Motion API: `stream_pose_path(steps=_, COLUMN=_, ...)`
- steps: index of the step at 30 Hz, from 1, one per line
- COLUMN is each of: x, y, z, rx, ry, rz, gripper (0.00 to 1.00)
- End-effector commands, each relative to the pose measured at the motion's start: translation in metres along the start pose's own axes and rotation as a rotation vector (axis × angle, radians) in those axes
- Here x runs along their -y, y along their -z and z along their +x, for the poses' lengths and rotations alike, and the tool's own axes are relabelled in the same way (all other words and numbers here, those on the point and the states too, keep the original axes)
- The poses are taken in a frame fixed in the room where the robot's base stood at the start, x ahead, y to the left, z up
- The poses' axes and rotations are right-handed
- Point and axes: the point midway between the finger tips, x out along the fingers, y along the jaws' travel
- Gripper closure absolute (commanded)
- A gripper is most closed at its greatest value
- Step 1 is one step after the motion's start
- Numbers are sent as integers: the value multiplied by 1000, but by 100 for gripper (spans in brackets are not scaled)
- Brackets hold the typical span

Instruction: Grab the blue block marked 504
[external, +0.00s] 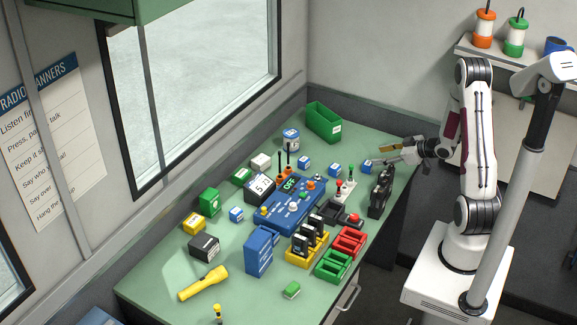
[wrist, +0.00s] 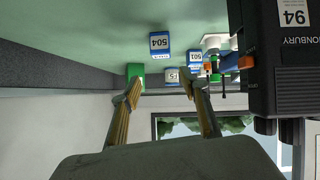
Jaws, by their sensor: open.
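The block marked 504 (wrist: 160,43) is blue with a white label and stands upside down in the wrist view, on the green tabletop. In the external view it appears to be the blue block (external: 366,166) nearest my gripper, but its number is too small to read there. My gripper (external: 381,156) is open and empty, at the table's right side, beside and slightly above that block. In the wrist view its two fingers (wrist: 162,92) are spread apart, and the 504 block is not between them.
Another blue block marked 501 (wrist: 195,58) and a further blue block (wrist: 171,76) stand beyond it. A black radio (external: 380,191) stands close by, at the right in the wrist view (wrist: 275,60). A green bin (external: 323,122) is at the back. A blue console (external: 291,205) fills the middle.

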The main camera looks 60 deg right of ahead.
Motion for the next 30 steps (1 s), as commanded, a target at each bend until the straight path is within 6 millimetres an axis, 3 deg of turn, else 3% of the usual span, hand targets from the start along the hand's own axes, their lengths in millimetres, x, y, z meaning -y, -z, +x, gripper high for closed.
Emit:
stream_pose_path(steps=3, x=1, y=-16, z=-1, rx=-49, ry=27, rz=45, gripper=56)
stream_pose_path(steps=9, x=6, y=-30, z=-6, rx=-126, ry=62, rz=100, gripper=56)
stream_pose_path(steps=30, x=8, y=-33, z=-2, rx=-162, ry=77, rz=123, gripper=56)
